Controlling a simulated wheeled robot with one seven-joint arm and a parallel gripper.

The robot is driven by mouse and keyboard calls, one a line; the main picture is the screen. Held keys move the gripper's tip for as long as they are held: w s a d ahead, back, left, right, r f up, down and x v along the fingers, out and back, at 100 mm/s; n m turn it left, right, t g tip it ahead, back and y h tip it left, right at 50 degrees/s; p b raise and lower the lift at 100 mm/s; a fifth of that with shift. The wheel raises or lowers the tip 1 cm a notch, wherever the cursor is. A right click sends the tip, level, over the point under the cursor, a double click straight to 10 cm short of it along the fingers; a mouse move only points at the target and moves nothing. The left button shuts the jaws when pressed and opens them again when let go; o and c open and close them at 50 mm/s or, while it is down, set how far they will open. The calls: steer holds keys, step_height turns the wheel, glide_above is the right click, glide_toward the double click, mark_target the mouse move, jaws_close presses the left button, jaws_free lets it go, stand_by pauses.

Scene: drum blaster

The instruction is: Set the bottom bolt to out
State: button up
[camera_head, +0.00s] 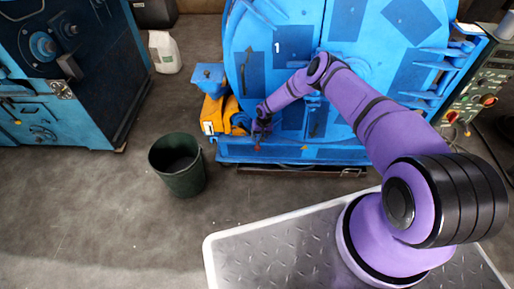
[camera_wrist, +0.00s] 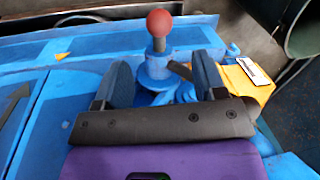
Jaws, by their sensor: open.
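A bolt with a red ball knob (camera_wrist: 160,22) on a short grey stem stands out from a round blue base (camera_wrist: 157,68) at the edge of the blue machine. In the head view, the red knob (camera_head: 257,147) is small, low on the machine's left side. My gripper (camera_wrist: 163,62) is open, with one dark blue finger on each side of the blue base. The knob shows beyond the fingertips, and nothing is visibly held. In the head view, my gripper (camera_head: 262,127) is just above the knob. Whether a finger touches the base cannot be told.
The blue drum machine (camera_head: 292,75) fills the back centre. An orange part (camera_wrist: 243,82) with a white label sits just right of the bolt in the wrist view. A dark green bin (camera_head: 178,167) stands on the floor to the left. A control panel (camera_head: 482,95) is at right.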

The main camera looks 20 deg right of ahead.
mark_target(258, 146)
steer(key=shift+a+f, duration=0.2)
steer(key=shift+f, duration=1.35)
steer(key=shift+a+f, duration=0.25)
steer(key=shift+f, duration=1.25)
steer(key=shift+a+f, duration=0.2)
steer(key=shift+f, duration=1.35)
steer(key=shift+c, duration=0.2)
jaws_close()
